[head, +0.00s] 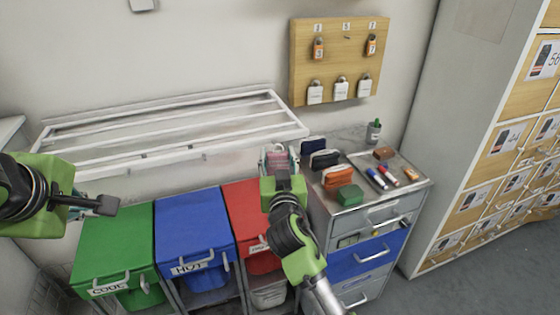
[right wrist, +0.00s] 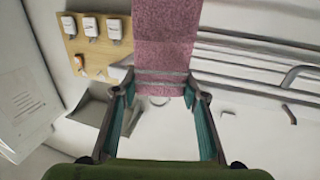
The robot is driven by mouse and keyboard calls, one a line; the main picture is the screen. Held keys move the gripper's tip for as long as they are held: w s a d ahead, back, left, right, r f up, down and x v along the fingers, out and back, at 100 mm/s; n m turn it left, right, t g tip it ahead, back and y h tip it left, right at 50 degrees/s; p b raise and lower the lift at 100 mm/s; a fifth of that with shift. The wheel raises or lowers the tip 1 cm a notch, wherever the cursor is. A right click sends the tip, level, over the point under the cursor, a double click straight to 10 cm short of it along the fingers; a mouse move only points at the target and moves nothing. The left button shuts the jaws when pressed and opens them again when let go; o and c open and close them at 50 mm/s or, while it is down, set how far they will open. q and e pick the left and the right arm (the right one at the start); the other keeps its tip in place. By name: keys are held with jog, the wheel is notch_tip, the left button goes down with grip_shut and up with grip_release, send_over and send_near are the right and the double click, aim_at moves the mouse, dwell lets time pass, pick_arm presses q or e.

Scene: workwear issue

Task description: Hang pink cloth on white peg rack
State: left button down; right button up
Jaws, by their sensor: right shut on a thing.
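The pink cloth (head: 277,160) is held at the tip of my right gripper (head: 274,152). In the right wrist view the cloth (right wrist: 165,40) runs up out of the picture from between the two fingertips (right wrist: 162,82). The white peg rack (head: 207,125) is fixed on the wall, with long rails and small pegs along its underside. It also shows at the right of the wrist view (right wrist: 260,65). The cloth is near the rack's right end; I cannot tell if they touch. My left gripper (head: 105,205) is at the left, in front of the rack; its opening is unclear.
Green (head: 116,232), blue (head: 193,222) and red (head: 245,210) bins stand below the rack. A grey drawer cabinet (head: 358,217) at the right carries wallets, a tray and small items. A wooden board (head: 340,60) with padlocks hangs above it. Wooden lockers (head: 495,160) stand far right.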

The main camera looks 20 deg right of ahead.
jog(key=shift+w, duration=0.45)
jog(key=shift+r, duration=0.2)
jog(key=shift+b, duration=0.45)
jog(key=shift+r, duration=0.1)
jog(key=shift+w+b, duration=0.2)
jog(key=shift+b, duration=0.2)
grip_shut()
pick_arm(q)
jog(key=shift+s+a+f, duration=0.15)
jog(key=shift+s+f, duration=0.35)
jog(key=shift+s, duration=0.35)
pick_arm(e)
jog(key=shift+w, duration=0.1)
pick_arm(q)
jog(key=shift+w, duration=0.1)
